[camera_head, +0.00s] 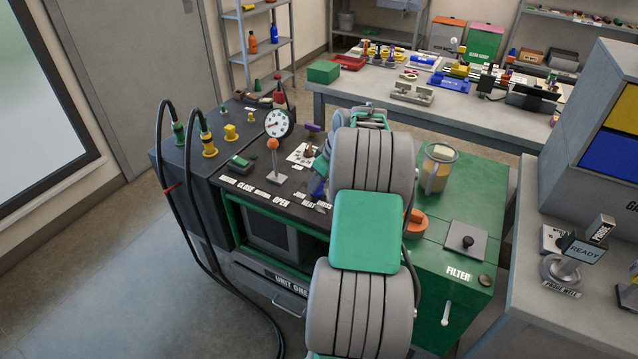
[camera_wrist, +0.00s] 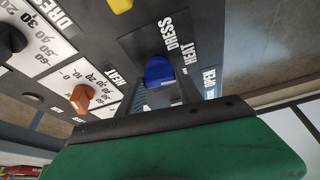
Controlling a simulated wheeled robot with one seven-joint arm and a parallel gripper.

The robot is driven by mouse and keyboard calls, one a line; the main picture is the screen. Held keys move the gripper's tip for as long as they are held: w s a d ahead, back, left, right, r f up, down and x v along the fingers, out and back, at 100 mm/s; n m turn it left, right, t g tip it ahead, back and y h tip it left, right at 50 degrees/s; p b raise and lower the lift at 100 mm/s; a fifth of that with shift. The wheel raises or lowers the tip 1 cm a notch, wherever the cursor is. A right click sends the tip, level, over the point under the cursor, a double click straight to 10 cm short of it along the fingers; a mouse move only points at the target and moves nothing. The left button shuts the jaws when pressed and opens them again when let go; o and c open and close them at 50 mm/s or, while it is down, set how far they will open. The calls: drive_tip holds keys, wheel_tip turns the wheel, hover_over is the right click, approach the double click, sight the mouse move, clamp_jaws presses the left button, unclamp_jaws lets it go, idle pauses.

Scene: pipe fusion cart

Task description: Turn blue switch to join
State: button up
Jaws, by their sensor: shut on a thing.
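The blue switch (camera_wrist: 158,70) sits on the dark panel in the wrist view, between my fingertips, with the labels DRESS (camera_wrist: 177,30) and HEAT (camera_wrist: 190,52) beside it. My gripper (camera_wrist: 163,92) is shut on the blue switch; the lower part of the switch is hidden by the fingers. In the head view, a blue part (camera_head: 318,187) shows beside my gripper on the cart top, and my arm covers much of that area.
An orange-knobbed lever (camera_head: 273,146) and a round gauge (camera_head: 279,123) stand left of my gripper. An orange knob (camera_wrist: 81,97) and a yellow knob (camera_wrist: 121,4) show in the wrist view. A jug (camera_head: 437,168) stands on the green cart top at right.

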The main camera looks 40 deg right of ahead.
drive_tip(key=m, duration=0.2)
drive_tip(key=m+h+b, duration=0.1)
drive_tip(key=m, duration=0.1)
drive_tip(key=shift+a+h+b, duration=0.15)
drive_tip(key=shift+h+b, duration=0.15)
drive_tip(key=shift+m+g+h+b, duration=0.35)
drive_tip(key=shift+m+h, duration=0.35)
drive_tip(key=shift+m, duration=1.4)
drive_tip(key=o, duration=1.4)
drive_tip(key=shift+r, duration=0.15)
drive_tip(key=v, duration=0.7)
drive_tip(key=shift+s+a+r, duration=0.15)
drive_tip(key=shift+a+r, duration=0.05)
drive_tip(key=shift+r, duration=0.05)
